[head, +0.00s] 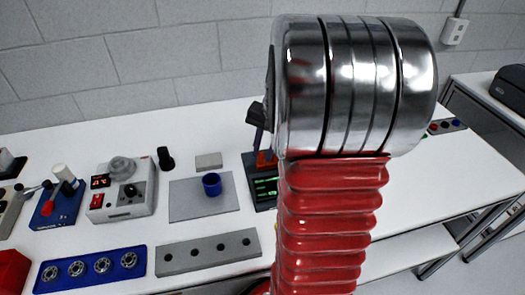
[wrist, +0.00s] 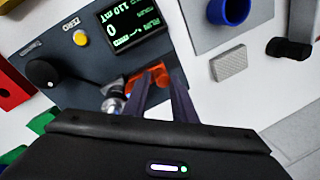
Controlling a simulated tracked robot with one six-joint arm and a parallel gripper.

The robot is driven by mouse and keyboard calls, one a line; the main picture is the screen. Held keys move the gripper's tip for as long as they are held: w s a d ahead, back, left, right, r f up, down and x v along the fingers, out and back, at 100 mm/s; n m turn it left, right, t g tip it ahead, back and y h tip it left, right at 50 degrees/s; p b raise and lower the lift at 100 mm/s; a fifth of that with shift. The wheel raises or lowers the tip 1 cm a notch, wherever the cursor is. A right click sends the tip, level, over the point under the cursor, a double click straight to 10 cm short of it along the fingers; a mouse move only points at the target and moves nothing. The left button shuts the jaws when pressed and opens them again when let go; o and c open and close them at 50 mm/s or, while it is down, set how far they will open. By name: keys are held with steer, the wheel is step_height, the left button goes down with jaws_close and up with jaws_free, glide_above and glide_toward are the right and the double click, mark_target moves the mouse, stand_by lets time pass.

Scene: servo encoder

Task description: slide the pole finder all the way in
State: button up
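A dark grey instrument (wrist: 85,60) with a green-lit screen (wrist: 137,27) fills the upper left of the wrist view. In the head view the instrument (head: 259,200) stands partly behind my arm. An orange-red part (wrist: 160,76), which may be the pole finder, lies at its lower edge, with a shiny metal piece (wrist: 113,104) beside it. My gripper (wrist: 161,80) has its two dark fingers at the orange part, with a gap between them. Whether they touch or squeeze it is unclear. In the head view my arm covers most of this spot.
A blue cup (head: 212,187) stands on a grey plate (head: 185,205), with a small grey block (head: 208,161) behind it. A blue tray with bearings (head: 90,268) and a grey bar with holes (head: 207,252) lie in front.

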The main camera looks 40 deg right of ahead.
step_height(320, 180, up, 13)
steer(key=s+d, duration=0.1)
steer(key=s, duration=0.1)
steer(key=shift+s+r, duration=0.2)
steer(key=shift+s+d, duration=0.1)
stand_by(0.7)
